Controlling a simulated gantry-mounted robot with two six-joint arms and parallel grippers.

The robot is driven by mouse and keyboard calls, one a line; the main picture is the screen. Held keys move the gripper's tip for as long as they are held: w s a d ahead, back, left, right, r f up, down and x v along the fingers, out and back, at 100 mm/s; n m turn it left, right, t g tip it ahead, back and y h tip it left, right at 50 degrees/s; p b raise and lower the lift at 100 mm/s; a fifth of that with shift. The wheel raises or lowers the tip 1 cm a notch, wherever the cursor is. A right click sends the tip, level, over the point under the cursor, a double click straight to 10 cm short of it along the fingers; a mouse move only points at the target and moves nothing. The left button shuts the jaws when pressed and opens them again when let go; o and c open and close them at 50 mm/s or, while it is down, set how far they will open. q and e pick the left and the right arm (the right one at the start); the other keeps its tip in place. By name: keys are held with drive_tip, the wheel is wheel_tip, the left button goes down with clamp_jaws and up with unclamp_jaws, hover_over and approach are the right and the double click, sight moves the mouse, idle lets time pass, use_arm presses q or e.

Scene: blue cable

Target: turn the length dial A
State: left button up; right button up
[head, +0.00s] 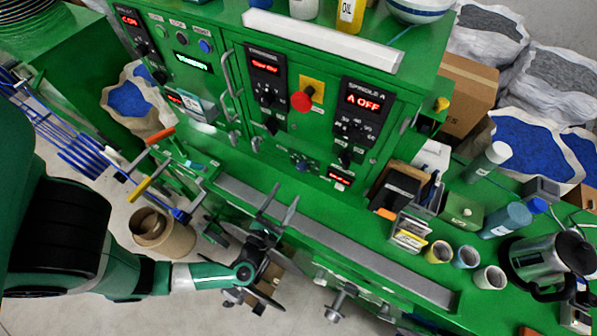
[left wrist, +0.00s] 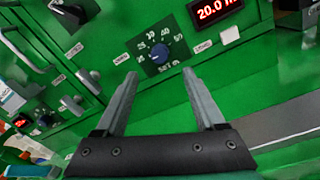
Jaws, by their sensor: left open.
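The length dial (left wrist: 159,53) is a dark blue knob on a dark plate with numbers around it, on the green cabinet front. In the head view the dial (head: 303,164) shows small, low on the panel. A red display (left wrist: 215,12) reading about 20.0 is up and right of it. My left gripper (head: 281,196) is open and empty, below the dial in the head view. In the left wrist view its fingers (left wrist: 160,74) are spread to either side just below the dial, apart from it. My right gripper is not in view.
A grey rail (head: 330,245) runs along the cabinet below the panel. A red button (head: 301,101) and the Spindle A panel (head: 364,105) are above. Cups, a metal kettle (head: 547,262) and bottles crowd the bench at right. Levers (head: 147,181) stick out at left.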

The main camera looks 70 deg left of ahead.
sight(300, 170)
use_arm(q)
drive_tip(key=x, duration=0.9)
drive_tip(key=shift+w+a, duration=0.1)
drive_tip(key=shift+a, duration=0.05)
clamp_jaws()
